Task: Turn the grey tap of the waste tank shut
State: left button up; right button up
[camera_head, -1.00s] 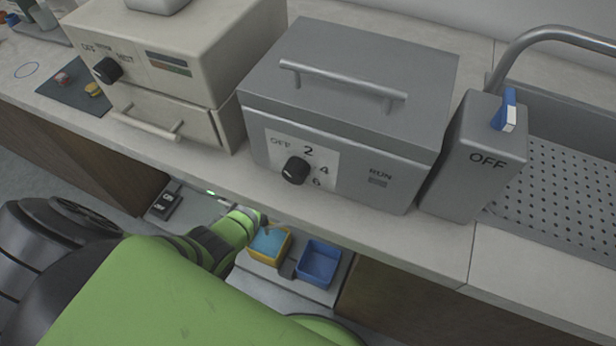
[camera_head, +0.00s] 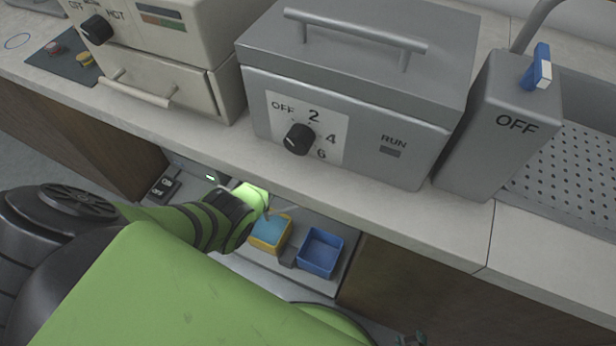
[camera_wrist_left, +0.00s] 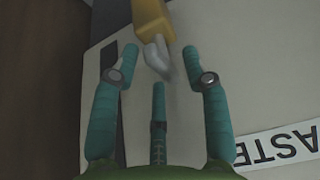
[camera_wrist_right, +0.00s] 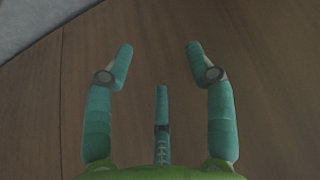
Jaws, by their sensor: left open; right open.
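In the left wrist view a short grey lever-like piece (camera_wrist_left: 157,55), which looks like the tap, sits at the end of a yellow part (camera_wrist_left: 151,18). My right gripper (camera_wrist_right: 160,58) is open and empty, facing a brown wooden panel (camera_wrist_right: 150,25).
On a low shelf are a yellow tray (camera_head: 286,240) with blue contents and a blue tray (camera_head: 320,268). A black switch box (camera_head: 161,188) is at its left. On the counter above stand a grey box (camera_head: 350,105) with a dial and a grey unit (camera_head: 500,125) marked OFF.

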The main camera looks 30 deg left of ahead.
pick_arm(q)
grip_shut()
pick_arm(e)
jog(key=shift+s+d+f, duration=0.2)
jog(key=shift+s+d, duration=0.05)
jog(key=shift+s, duration=0.3)
